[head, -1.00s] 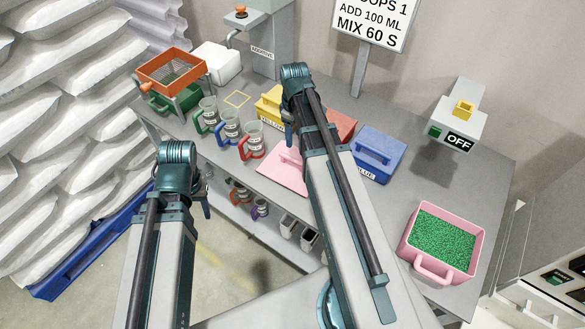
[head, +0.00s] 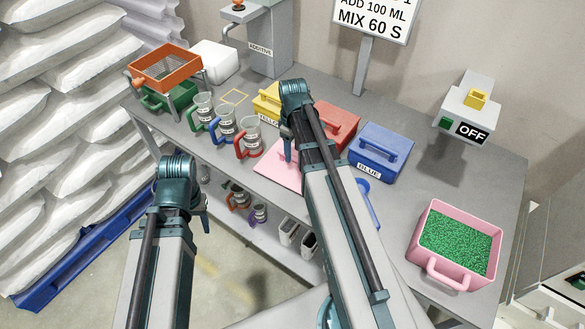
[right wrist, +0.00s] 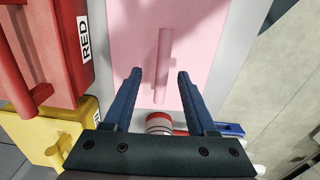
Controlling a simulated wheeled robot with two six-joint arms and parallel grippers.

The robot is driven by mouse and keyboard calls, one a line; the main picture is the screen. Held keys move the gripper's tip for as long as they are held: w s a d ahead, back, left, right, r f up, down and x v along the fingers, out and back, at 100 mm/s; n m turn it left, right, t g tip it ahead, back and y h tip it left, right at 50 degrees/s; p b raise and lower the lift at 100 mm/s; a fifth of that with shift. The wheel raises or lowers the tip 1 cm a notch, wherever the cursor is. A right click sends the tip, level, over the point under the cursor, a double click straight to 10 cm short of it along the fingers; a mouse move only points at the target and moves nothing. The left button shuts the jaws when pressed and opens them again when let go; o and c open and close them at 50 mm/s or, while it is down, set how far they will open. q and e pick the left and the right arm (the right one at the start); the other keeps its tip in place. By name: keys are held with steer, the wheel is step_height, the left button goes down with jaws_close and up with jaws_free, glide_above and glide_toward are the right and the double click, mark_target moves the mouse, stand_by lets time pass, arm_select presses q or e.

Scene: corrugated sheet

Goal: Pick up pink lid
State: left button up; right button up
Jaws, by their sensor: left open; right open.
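The pink lid (head: 279,167) lies flat on the grey table, partly hidden behind my right arm in the head view. In the right wrist view the pink lid (right wrist: 204,58) fills the middle, with its upright bar handle (right wrist: 163,62) ahead of the fingers. My right gripper (right wrist: 160,78) is open over the lid, its fingertips on either side of the near end of the handle. I cannot tell the height between them. My left gripper (head: 203,207) is open and empty, low in front of the table's left part.
A red box (head: 338,122), a yellow box (head: 267,104) and a blue box (head: 382,150) stand close behind the lid. Measuring cups (head: 249,136) stand left of it. A pink bin (head: 457,243) of green granules sits at the right.

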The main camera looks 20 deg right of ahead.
mark_target(293, 156)
step_height(293, 156, down, 4)
steer(key=b, duration=0.3)
steer(key=shift+s+a, duration=0.1)
steer(key=shift+r, duration=0.15)
jaws_close()
